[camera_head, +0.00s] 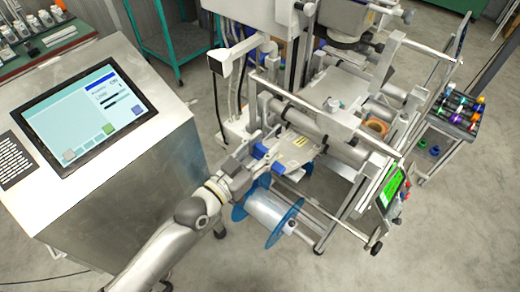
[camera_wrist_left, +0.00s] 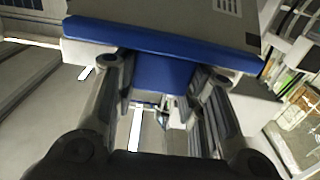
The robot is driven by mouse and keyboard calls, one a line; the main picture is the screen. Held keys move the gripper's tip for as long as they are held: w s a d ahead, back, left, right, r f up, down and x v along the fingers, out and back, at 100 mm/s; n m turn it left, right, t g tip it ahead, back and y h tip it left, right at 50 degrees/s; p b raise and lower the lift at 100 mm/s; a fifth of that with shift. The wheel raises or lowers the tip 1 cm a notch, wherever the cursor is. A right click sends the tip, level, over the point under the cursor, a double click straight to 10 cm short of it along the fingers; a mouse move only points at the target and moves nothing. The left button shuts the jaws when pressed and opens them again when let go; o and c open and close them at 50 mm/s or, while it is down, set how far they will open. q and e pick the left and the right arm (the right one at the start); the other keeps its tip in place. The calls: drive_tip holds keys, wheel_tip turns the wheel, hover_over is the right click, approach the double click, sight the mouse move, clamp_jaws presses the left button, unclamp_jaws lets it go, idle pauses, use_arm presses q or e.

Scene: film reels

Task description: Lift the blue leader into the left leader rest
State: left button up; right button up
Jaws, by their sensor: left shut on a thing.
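The blue leader (camera_wrist_left: 160,42) shows in the left wrist view as a wide blue bar with a blue block below it, along the edge of a grey plate. My left gripper (camera_wrist_left: 167,72) has its two fingers on either side of the block and is shut on it. In the head view, the left gripper (camera_head: 262,162) is at the front left of the machine, with blue parts of the leader (camera_head: 278,168) showing at its tip. The gripper hides part of the leader. I cannot tell the left leader rest apart clearly. My right gripper is not seen.
A reel with blue flanges (camera_head: 268,215) hangs just below the left gripper. Metal rollers (camera_head: 345,150) and frame bars lie to the right. A steel console with a touchscreen (camera_head: 85,108) stands at left. A small green screen (camera_head: 391,187) is at the machine's front right.

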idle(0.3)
use_arm(q)
drive_tip(key=w+d+f+b, duration=0.3)
drive_tip(key=w+d, duration=0.2)
drive_tip(key=w, duration=0.2)
drive_tip(key=shift+w+d+b, duration=0.35)
drive_tip(key=shift+w+b, duration=0.05)
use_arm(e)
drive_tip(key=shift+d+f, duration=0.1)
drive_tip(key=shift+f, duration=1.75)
use_arm(q)
drive_tip(key=shift+s+f, duration=0.1)
drive_tip(key=shift+s, duration=0.05)
